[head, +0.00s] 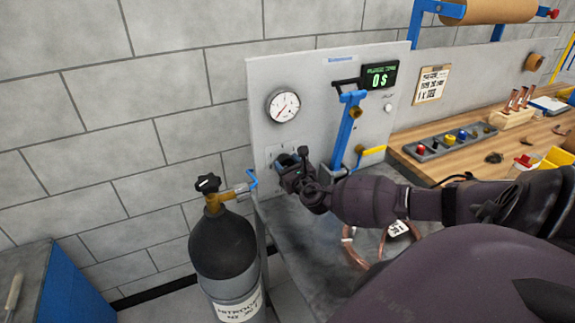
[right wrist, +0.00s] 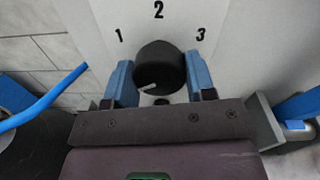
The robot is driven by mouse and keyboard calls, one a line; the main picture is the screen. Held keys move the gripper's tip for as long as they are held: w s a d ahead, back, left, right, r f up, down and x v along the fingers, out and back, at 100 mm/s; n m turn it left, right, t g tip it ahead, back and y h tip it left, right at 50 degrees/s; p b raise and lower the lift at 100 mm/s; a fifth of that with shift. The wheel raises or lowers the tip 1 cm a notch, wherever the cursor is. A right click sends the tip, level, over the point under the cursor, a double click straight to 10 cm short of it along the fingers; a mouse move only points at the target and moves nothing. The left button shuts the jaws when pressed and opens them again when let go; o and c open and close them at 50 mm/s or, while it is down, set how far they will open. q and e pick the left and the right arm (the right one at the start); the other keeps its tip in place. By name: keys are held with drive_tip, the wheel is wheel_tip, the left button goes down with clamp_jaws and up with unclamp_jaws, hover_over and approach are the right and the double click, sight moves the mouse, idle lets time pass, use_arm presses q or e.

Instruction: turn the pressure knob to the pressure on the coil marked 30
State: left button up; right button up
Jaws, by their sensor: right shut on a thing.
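The black pressure knob (right wrist: 166,58) sits on the light panel in the right wrist view, with the numbers 1, 2 and 3 around it. A short pale mark shows on its lower left part. My right gripper (right wrist: 160,78) is shut on the knob, one blue finger on each side. In the head view my right gripper (head: 291,167) is at the lower part of the panel and hides the knob. The copper coil (head: 358,250) lies on the grey bench with a white tag (head: 398,228), its writing too small to read. My left gripper is not in view.
A round gauge (head: 283,106) is above the gripper, its needle towards the lower left. A dark nitrogen cylinder (head: 222,245) stands left of the bench. A blue lever (head: 346,130), a yellow-handled valve (head: 370,151) and a green-lit display (head: 379,76) are to the right.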

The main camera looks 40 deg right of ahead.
use_arm(q)
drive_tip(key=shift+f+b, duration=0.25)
drive_tip(key=shift+b, duration=0.05)
use_arm(e)
drive_tip(key=shift+m, duration=0.3)
drive_tip(key=shift+f+m+b, duration=0.15)
drive_tip(key=shift+m+b, duration=0.35)
drive_tip(key=shift+m, duration=0.1)
drive_tip(key=m+b, duration=0.2)
drive_tip(key=shift+m, duration=0.3)
drive_tip(key=m+b, duration=0.1)
drive_tip(key=m, duration=0.1)
drive_tip(key=shift+m, duration=0.3)
drive_tip(key=m+b, duration=0.1)
drive_tip(key=m, duration=0.3)
drive_tip(key=shift+b, duration=0.3)
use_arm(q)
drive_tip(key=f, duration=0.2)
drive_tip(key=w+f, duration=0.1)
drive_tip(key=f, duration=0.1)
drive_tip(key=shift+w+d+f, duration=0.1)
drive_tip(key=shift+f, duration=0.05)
use_arm(e)
drive_tip(key=shift+m, duration=0.4)
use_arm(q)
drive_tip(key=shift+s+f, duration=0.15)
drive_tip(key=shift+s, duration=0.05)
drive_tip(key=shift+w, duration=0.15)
use_arm(e)
drive_tip(key=o, duration=0.9)
